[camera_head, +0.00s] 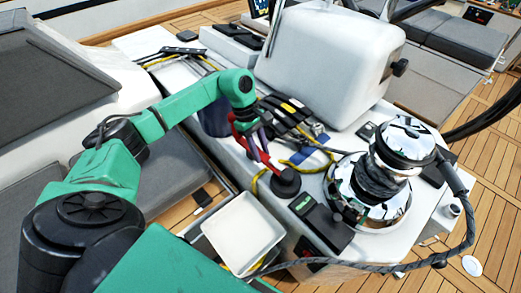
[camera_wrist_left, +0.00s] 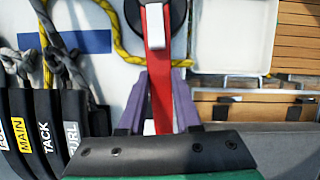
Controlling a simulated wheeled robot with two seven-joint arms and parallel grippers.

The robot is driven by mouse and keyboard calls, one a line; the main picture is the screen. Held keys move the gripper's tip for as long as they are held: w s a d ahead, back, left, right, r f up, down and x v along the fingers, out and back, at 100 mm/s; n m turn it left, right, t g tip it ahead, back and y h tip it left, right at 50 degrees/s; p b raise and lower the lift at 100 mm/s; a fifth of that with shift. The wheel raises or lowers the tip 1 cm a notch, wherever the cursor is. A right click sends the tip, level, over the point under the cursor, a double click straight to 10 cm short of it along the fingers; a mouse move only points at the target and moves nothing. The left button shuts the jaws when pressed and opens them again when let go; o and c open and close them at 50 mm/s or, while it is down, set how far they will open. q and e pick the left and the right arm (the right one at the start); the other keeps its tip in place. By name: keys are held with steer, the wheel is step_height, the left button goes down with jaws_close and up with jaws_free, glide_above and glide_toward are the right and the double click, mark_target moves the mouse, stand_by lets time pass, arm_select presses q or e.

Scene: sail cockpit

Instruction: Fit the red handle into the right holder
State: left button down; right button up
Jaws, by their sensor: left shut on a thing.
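My left gripper (camera_head: 257,143) is shut on the red handle (camera_head: 264,158), above the white cockpit top. In the left wrist view, the gripper's purple fingers (camera_wrist_left: 157,105) lie on both sides of the red handle (camera_wrist_left: 155,75), whose pale end (camera_wrist_left: 154,27) points to the top edge. That end overlaps a round black fitting, which in the head view is a black base (camera_head: 286,184) just beyond the handle's lower end. I cannot tell whether they touch. Neither view clearly identifies the right holder. My right gripper is not in view.
A white square tray (camera_head: 243,232) is in front of the black base. A chrome winch (camera_head: 372,190) with dark rope stands to the right. Black rope clutches (camera_head: 287,112) and a yellow rope (camera_head: 297,161) lie close to the gripper. A large white housing (camera_head: 325,60) rises behind.

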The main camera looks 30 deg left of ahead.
arm_select(q)
steer(key=shift+f+b, duration=0.55)
steer(key=shift+b, duration=0.05)
stand_by(0.4)
steer(key=shift+c, duration=0.2)
jaws_free()
stand_by(0.3)
steer(key=shift+r+p, duration=2.7)
steer(key=shift+r, duration=1.85)
